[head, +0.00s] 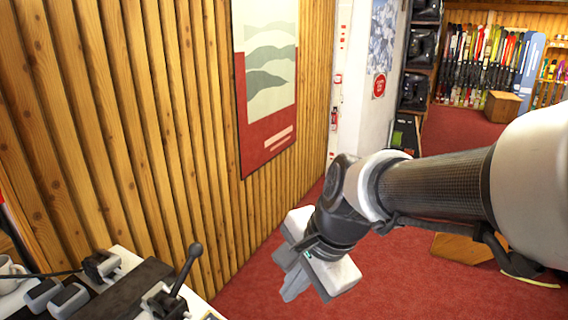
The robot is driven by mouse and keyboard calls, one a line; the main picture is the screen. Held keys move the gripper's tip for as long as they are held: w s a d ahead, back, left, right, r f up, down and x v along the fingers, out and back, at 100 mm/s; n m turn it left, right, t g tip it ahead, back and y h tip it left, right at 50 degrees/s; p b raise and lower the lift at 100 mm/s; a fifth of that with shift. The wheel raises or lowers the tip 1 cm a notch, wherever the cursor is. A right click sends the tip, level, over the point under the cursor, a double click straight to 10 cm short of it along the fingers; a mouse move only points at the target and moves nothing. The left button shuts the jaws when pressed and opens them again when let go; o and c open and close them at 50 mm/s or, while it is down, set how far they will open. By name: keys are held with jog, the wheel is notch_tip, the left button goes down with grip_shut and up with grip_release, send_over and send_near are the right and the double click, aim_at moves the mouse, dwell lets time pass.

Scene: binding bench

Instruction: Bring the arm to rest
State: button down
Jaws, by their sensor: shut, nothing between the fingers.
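My arm reaches in from the right side of the head view and bends down at the wrist. My gripper (292,289) hangs at its end, in the lower middle of the picture. It points down and to the left, over the red carpet. Its fingers are together, with nothing seen between them. It is apart from the bench and touches nothing that I can see.
The bench (205,308) stands at the lower left with binding parts and a black lever (187,268) sticking up. A wood-slat wall (130,130) with a poster (267,85) runs behind. A cardboard box (501,106) and a ski rack (485,62) stand far back.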

jog(key=s+d+r+n+t+h, duration=0.2)
jog(key=s+d+r+n, duration=0.15)
jog(key=d+n, duration=0.3)
jog(key=s+d+r+n+t+h, duration=0.1)
jog(key=s+d+r+n+h, duration=0.1)
jog(key=s+d+n, duration=0.4)
notch_tip(320, 180, up, 14)
jog(key=w+m+p, duration=0.1)
jog(key=w+p, duration=0.1)
jog(key=p, duration=1.2)
jog(key=shift+w+d+r+y, duration=0.15)
jog(key=shift+w+r+y, duration=0.1)
jog(key=shift+w+y, duration=0.1)
